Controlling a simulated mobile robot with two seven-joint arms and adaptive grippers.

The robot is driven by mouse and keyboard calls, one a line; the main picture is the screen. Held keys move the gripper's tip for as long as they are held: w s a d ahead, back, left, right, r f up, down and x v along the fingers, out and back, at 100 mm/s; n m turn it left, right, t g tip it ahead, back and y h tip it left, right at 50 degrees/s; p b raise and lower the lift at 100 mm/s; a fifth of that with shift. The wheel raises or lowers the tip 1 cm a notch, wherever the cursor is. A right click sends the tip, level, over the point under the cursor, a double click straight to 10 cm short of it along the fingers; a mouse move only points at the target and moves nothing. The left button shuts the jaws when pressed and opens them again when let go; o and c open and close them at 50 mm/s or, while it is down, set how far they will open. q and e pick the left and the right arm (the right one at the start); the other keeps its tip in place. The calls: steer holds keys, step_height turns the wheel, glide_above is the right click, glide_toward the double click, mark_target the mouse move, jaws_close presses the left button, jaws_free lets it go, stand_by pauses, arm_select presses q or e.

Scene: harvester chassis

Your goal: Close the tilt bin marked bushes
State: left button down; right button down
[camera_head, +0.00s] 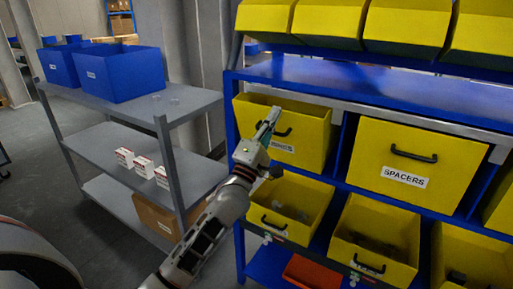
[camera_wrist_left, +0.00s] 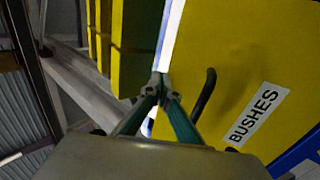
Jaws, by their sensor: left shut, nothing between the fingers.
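The yellow tilt bin marked bushes (camera_head: 313,123) is at the left of the rack's middle row in the head view. My gripper partly covers its label there. In the left wrist view its yellow front (camera_wrist_left: 240,50) shows the BUSHES label (camera_wrist_left: 257,116) and a black handle (camera_wrist_left: 205,94). I cannot tell how far the bin is tilted. My left gripper (camera_head: 270,117) is shut and empty in front of the bin. In the left wrist view its fingertips (camera_wrist_left: 160,84) meet beside the handle; contact with the bin is unclear. My right gripper is not in view.
The spacers bin (camera_head: 437,150) is to the right on the blue rack (camera_head: 300,73). Lower bins (camera_head: 292,190) stand open with parts inside. More yellow bins (camera_head: 325,23) hang above. A grey shelf (camera_head: 185,102) with blue crates (camera_head: 130,73) stands at left.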

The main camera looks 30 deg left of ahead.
arm_select(q)
steer(key=w, duration=0.1)
steer(key=w+r, duration=0.1)
steer(key=w, duration=0.1)
steer(key=shift+w+d, duration=0.1)
steer(key=shift+d, duration=0.05)
steer(key=shift+w, duration=0.1)
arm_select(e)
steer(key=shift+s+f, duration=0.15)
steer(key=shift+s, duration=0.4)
